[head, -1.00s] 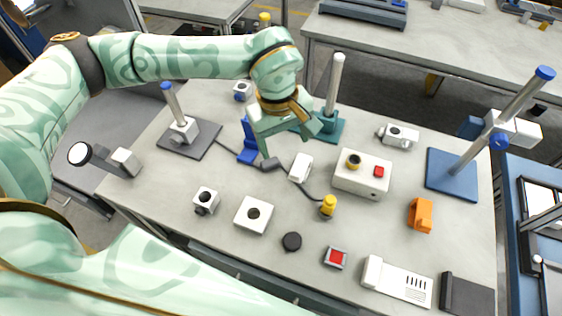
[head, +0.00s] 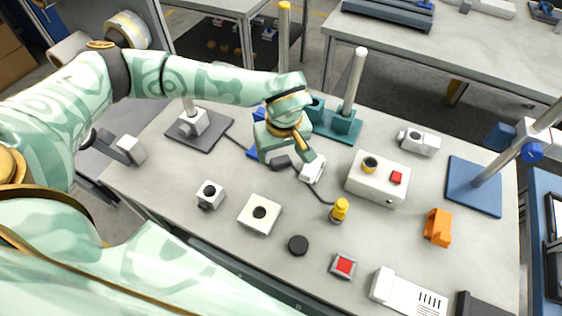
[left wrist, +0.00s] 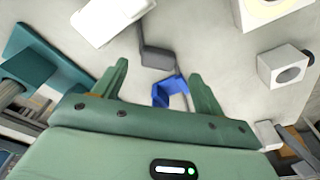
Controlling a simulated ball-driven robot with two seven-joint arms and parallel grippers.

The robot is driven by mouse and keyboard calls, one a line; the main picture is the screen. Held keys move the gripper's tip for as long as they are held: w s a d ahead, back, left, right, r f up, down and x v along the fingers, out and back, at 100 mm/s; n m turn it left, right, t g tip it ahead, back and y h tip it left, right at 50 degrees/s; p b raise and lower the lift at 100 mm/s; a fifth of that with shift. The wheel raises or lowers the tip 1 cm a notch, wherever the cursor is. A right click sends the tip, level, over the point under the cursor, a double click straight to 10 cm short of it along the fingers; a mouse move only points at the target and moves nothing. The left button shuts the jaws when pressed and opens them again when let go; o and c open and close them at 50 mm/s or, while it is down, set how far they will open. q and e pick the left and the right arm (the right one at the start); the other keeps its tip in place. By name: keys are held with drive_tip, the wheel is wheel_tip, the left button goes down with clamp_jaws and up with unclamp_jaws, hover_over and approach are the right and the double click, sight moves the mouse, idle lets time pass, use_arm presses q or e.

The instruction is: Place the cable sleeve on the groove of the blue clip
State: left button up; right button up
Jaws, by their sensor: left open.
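The cable sleeve (head: 280,162) is a dark grey block on a thin dark cable on the grey table, partly covered by my left gripper in the head view. It shows whole in the left wrist view (left wrist: 158,57), beyond the gap between my fingers. The blue clip (head: 253,152) is partly hidden behind that gripper. In the left wrist view the clip (left wrist: 163,95) appears between the fingers, below the sleeve; its groove is not clear. My left gripper (head: 291,157) is open and empty, above the sleeve and clip. My right gripper is not in view.
A white block (head: 313,170) lies right beside the gripper. A teal stand (head: 338,127) with a grey post rises behind it. A yellow plug (head: 339,210) and a white control box (head: 378,180) stand to the right.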

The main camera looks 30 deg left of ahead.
sight(281, 160)
use_arm(q)
drive_tip(key=f, duration=0.1)
drive_tip(key=f+b, duration=0.1)
drive_tip(key=f, duration=0.2)
drive_tip(key=shift+w+a+f, duration=0.15)
drive_tip(key=shift+w, duration=0.15)
drive_tip(key=c, duration=1.1)
drive_tip(key=shift+r, duration=0.2)
drive_tip(key=shift+c, duration=0.2)
